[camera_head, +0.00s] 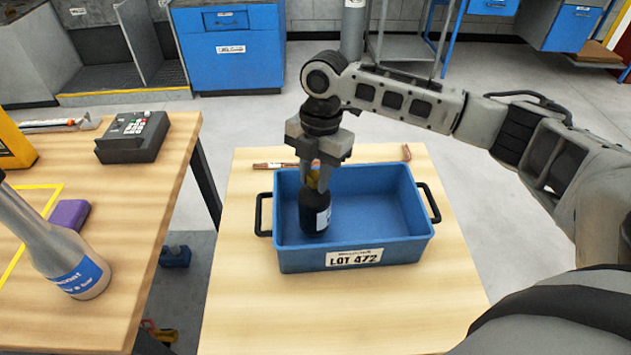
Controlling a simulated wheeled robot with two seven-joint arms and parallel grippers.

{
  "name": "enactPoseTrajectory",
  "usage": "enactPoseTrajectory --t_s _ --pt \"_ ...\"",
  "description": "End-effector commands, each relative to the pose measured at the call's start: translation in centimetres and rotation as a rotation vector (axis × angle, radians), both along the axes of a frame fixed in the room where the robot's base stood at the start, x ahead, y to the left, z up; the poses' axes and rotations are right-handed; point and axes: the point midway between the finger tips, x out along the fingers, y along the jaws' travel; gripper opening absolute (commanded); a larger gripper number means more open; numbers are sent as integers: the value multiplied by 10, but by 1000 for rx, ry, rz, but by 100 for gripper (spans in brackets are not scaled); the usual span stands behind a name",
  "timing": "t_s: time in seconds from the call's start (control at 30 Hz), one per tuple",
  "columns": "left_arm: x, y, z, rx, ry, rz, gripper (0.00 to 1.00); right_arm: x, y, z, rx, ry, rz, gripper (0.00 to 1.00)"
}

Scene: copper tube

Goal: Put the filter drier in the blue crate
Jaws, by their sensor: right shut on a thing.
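The blue crate (400,247) stands on a wooden table, with a label reading LOT 472 on its front wall and a black handle at each end. The filter drier (313,212) is a black cylinder with a white label and a brass-coloured top. It is upright inside the left part of the crate. My right gripper (319,178) points down over the crate and is shut on its top end. I cannot tell whether its base touches the crate floor. My left gripper is not in view.
A copper tube (375,164) lies behind the crate. The right half of the crate is empty. On the left table are a black keypad device (134,137), a purple block (70,214) and a grey bottle (75,262) with a blue label. A gap separates the two tables.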

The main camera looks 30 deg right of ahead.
Motion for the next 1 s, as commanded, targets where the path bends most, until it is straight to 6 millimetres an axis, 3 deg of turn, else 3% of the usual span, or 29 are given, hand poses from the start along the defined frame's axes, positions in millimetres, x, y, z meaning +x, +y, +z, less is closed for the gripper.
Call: enactPoseTrajectory --t_s 0.2,0.57,0.6,0.67,1.0 --pt "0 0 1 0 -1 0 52 1 1 -21 2 -4 0 0" --pt "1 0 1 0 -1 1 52 0 1 -25 2 -2 1 0" --pt "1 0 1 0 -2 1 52 0 0 -26 0 0 1 34" --pt "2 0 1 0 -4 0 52 0 0 -26 0 0 1 48" --pt "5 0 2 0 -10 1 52 0 0 -22 0 -2 0 48"
